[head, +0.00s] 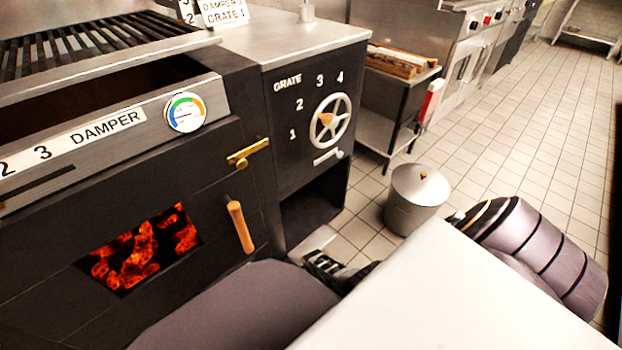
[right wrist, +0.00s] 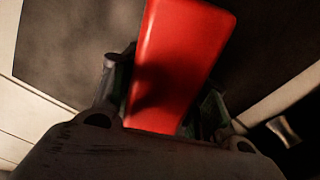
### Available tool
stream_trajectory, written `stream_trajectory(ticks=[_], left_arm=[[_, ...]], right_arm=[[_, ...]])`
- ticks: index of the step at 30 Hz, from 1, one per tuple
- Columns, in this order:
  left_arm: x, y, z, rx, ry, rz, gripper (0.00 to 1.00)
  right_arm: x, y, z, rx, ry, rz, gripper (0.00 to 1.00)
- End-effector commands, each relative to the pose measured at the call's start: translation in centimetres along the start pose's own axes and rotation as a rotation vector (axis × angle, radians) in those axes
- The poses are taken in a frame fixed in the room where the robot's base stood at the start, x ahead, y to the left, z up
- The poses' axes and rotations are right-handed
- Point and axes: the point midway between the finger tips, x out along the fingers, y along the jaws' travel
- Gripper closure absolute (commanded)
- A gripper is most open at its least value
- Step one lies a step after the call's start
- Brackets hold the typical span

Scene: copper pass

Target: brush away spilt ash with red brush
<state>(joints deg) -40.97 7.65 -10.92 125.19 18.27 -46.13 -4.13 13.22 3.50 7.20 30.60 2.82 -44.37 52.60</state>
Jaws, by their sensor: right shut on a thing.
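In the right wrist view, my right gripper (right wrist: 165,105) is shut on a red, flat-sided piece, the red brush (right wrist: 180,60). Its fingers lie on either side of the red piece. Only this smooth part of the brush shows; its bristles are out of view. No ash can be made out in either view. The red brush is not clearly visible in the head view.
The dark oven (head: 60,265) with glowing coals stands at the left. The grate cabinet (head: 257,130) with a handwheel (head: 329,121) is beside it. A lidded metal bin (head: 416,199) stands on the tiled floor. A low side table (head: 385,100) is behind it. Floor at the right is clear.

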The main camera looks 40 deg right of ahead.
Motion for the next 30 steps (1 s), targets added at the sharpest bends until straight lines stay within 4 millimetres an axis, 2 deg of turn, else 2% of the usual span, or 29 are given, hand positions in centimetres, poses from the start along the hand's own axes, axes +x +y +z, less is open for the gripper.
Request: stream_trajectory(ticks=[14, 30], left_arm=[[-0.1, 0.1, 1.0, -0.006, -0.016, 0.000, 0.34], [0.5, -0.2, 0.2, 0.001, 0.002, 0.000, 0.34]], right_arm=[[-0.1, 0.0, -0.3, -0.001, 0.000, -0.002, 0.94], [0.2, 1.1, -2.8, 0.000, 0.001, 0.000, 0.94]])
